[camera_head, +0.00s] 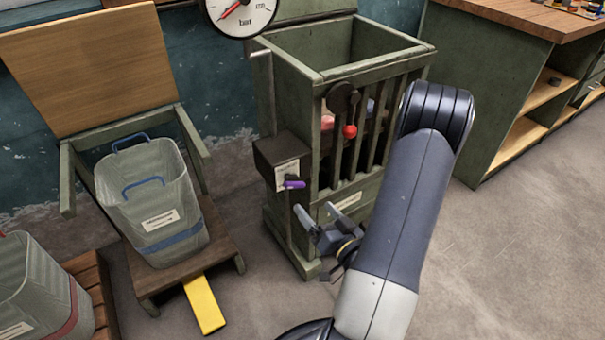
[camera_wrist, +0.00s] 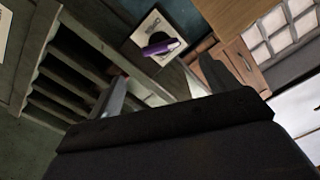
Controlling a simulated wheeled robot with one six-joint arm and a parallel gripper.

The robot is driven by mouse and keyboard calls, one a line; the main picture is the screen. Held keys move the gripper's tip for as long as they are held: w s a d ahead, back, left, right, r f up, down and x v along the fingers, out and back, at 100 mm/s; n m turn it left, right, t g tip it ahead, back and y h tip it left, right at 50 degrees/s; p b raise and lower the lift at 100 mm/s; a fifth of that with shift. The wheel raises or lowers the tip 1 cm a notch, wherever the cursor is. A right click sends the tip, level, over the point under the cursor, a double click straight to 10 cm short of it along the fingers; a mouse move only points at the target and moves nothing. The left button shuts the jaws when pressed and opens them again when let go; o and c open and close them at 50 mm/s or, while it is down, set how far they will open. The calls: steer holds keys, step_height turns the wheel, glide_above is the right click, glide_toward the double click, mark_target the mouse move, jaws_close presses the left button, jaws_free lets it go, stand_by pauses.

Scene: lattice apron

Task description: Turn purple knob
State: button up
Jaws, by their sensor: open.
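The purple knob (camera_head: 294,184) is a small bar-shaped handle on a labelled plate, on a dark box (camera_head: 276,160) at the left front of a green slatted cabinet (camera_head: 345,75). The knob lies roughly level in the head view. In the wrist view the purple knob (camera_wrist: 161,47) shows beyond my fingertips, in front of a dark round base on a white plate. My gripper (camera_head: 309,222) is open and empty, a little below the knob and apart from it. The gripper's two fingers also show in the wrist view (camera_wrist: 165,80), spread wide.
A red ball-ended lever (camera_head: 350,131) hangs on the cabinet front, above my gripper. A gauge (camera_head: 240,12) is on the wall behind. A chair-like stand (camera_head: 130,268) holds a grey bin (camera_head: 152,200) at left, with a yellow pedal (camera_head: 204,305). Floor at right is clear.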

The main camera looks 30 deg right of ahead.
mark_target(297, 187)
steer(key=w, duration=1)
steer(key=shift+w+a, duration=0.2)
steer(key=shift+w, duration=0.15)
steer(key=c, duration=1)
steer(key=n+b, duration=0.1)
steer(key=b, duration=0.2)
steer(key=shift+f+n, duration=0.25)
steer(key=shift+n, duration=0.15)
steer(key=shift+r+n+b, duration=0.2)
steer(key=shift+n+b, duration=0.9)
steer(key=shift+b, duration=0.05)
steer(key=o, duration=1)
steer(key=shift+s, duration=0.1)
steer(key=s, duration=1)
steer(key=shift+s+d, duration=0.2)
steer(key=shift+s, duration=0.1)
